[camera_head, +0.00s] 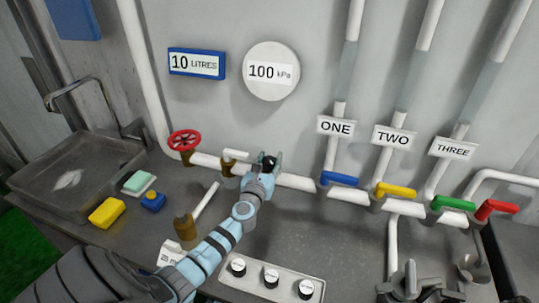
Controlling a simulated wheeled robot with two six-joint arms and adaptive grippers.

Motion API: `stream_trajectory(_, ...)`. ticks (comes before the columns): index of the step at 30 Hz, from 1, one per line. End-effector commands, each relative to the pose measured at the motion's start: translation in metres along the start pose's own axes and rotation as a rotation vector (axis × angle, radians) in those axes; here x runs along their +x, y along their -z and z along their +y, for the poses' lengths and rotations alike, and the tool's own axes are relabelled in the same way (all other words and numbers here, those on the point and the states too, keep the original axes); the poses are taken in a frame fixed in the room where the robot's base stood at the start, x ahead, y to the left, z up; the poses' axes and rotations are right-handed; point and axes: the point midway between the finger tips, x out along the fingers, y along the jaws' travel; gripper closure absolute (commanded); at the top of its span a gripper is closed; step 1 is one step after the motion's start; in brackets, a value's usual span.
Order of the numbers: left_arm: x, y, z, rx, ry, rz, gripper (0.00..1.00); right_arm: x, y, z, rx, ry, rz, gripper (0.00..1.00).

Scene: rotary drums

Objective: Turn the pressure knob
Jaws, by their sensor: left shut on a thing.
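A dark knob (268,162) sits on the horizontal white pipe, below the round 100 kPa gauge (271,71). My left gripper (270,160) is shut on this knob, and its fingers and wrist hide most of it. No label on the knob can be read. Three small round knobs (271,277) stand in a row on a pale panel in front, apart from the gripper. My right gripper (412,284) seems to be the dark grey shape at the bottom right, cut by the frame edge and touching nothing that I can make out.
A red valve wheel (184,140) and brass fittings (185,228) stand left of the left gripper. Blue (339,179), yellow (396,190), green (453,203) and red (496,210) levers line the pipe rightward. A sink (75,170), yellow sponge (107,213) and soap (139,183) lie left.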

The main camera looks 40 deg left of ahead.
Motion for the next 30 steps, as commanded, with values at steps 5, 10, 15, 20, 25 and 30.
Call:
stream_trajectory(5,-0.0007,0.0034,-0.0007,0.000,-0.118,0.006,0.90,-0.0020,0.0002,0.0002,0.000,0.000,0.000,1.00)
stream_trajectory(10,-0.0006,0.0038,-0.0003,0.000,-0.198,0.005,0.90,-0.0003,0.0001,0.0000,0.000,0.000,0.000,1.00)
stream_trajectory(15,-0.0009,0.0040,0.0003,0.001,-0.241,0.006,0.90,0.0005,0.0000,0.0000,0.000,0.000,0.000,1.00)
stream_trajectory(20,-0.0010,0.0037,0.0001,0.001,-0.254,0.006,0.90,0.0006,0.0000,0.0000,0.000,0.000,0.000,1.00)
stream_trajectory(25,-0.0010,0.0036,0.0002,0.001,-0.254,0.006,0.90,0.0005,-0.0001,0.0000,0.000,0.000,0.000,1.00)
stream_trajectory(30,-0.0011,0.0036,0.0003,0.001,-0.254,0.006,0.56,0.0005,0.0000,0.0000,0.000,0.000,0.000,1.00)
